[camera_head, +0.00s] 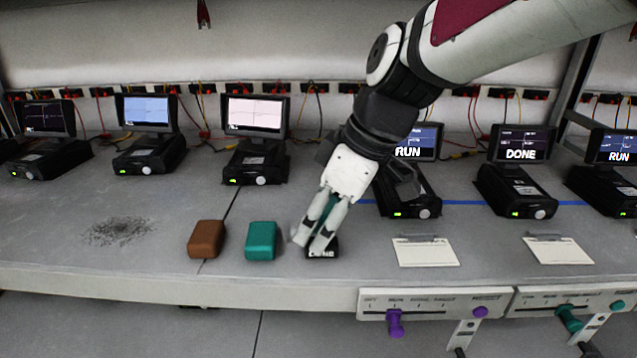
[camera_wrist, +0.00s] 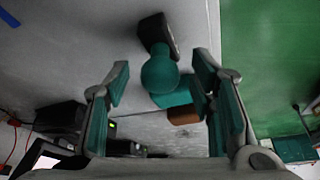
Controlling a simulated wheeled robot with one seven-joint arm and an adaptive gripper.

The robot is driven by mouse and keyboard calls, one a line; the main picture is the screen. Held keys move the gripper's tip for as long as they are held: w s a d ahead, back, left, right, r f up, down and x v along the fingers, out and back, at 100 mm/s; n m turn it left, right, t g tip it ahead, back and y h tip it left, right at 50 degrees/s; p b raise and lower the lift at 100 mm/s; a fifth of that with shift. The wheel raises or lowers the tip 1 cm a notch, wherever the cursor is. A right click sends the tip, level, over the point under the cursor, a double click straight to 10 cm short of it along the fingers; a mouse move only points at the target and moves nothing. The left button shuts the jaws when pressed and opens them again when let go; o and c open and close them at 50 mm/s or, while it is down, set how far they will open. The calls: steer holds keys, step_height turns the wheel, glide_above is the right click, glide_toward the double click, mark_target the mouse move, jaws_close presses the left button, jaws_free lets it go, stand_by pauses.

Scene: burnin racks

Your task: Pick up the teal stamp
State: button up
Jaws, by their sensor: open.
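The teal stamp has a round teal knob and a black base (camera_head: 322,253). In the head view it stands near the bench's front edge, mostly hidden by my gripper (camera_head: 309,242). Its base shows white lettering. In the wrist view the stamp's teal knob (camera_wrist: 160,73) lies between the two spread fingers of my gripper (camera_wrist: 163,64), with gaps on both sides. The black base shows above the knob there. My gripper is open, tilted down over the stamp, and holds nothing. Teal pads line the inner faces of the fingers.
A teal block (camera_head: 261,241) and a brown block (camera_head: 206,239) lie left of the stamp. Two white cards (camera_head: 426,252) (camera_head: 558,250) lie to the right. Black units with screens (camera_head: 255,158) line the back. Levers (camera_head: 395,322) are on the bench's front face.

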mark_target(323, 220)
steer(key=shift+a+f, duration=0.1)
steer(key=shift+f, duration=0.15)
jaws_close()
steer(key=shift+r, duration=0.1)
steer(key=shift+r, duration=0.85)
steer(key=shift+s+r, duration=0.2)
steer(key=shift+r, duration=0.8)
steer(key=s+d, duration=0.3)
steer(key=s, duration=0.4)
steer(key=s+d+r, duration=0.1)
steer(key=s+d, duration=0.2)
steer(key=s, duration=0.4)
steer(key=shift+d+b, duration=0.15)
steer(key=shift+b, duration=0.15)
steer(key=shift+s+r, duration=0.1)
